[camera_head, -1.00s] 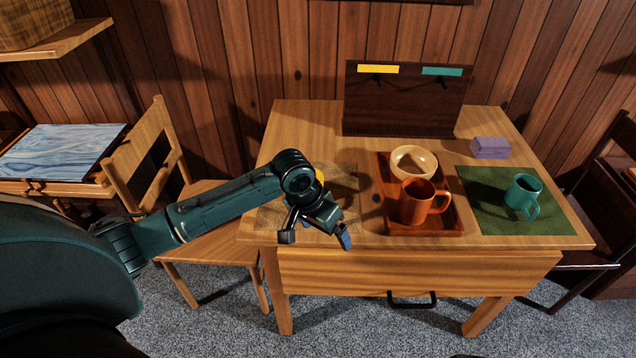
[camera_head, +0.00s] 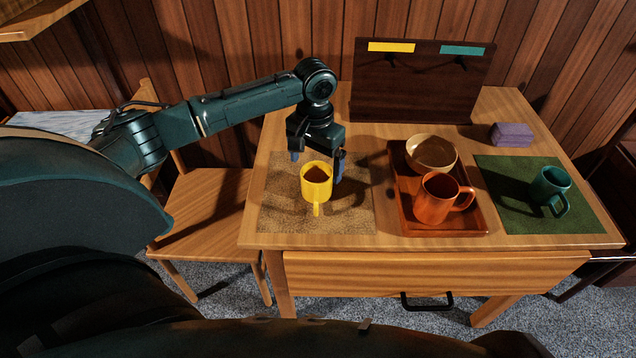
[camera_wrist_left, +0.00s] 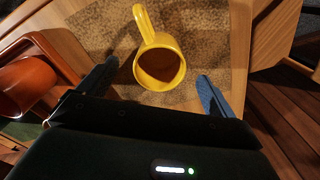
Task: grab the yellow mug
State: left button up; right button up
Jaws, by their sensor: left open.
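The yellow mug (camera_head: 317,182) stands upright on the tan mat (camera_head: 350,215) at the left of the table, its handle toward the table's front edge. My left gripper (camera_head: 318,168) is open above and just behind the mug, pointing down. In the left wrist view the mug (camera_wrist_left: 160,65) shows between and beyond the two blue fingertips (camera_wrist_left: 155,88), with clear space on both sides. The mug looks dark brown inside. I see no contact between the fingers and the mug. My right gripper is not in view.
A wooden tray (camera_head: 445,231) right of the mat holds an orange mug (camera_head: 435,200) and a wooden bowl (camera_head: 431,153). A teal mug (camera_head: 549,186) stands on a green mat (camera_head: 500,190). A dark rack (camera_head: 420,95) stands behind, and a purple block (camera_head: 512,134) lies back right.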

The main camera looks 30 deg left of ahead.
aim_at(316, 185)
pick_arm(q)
notch_tip(316, 185, down, 8)
jog(key=shift+w+r, duration=0.1)
jog(key=shift+w, duration=0.05)
dwell(0.3)
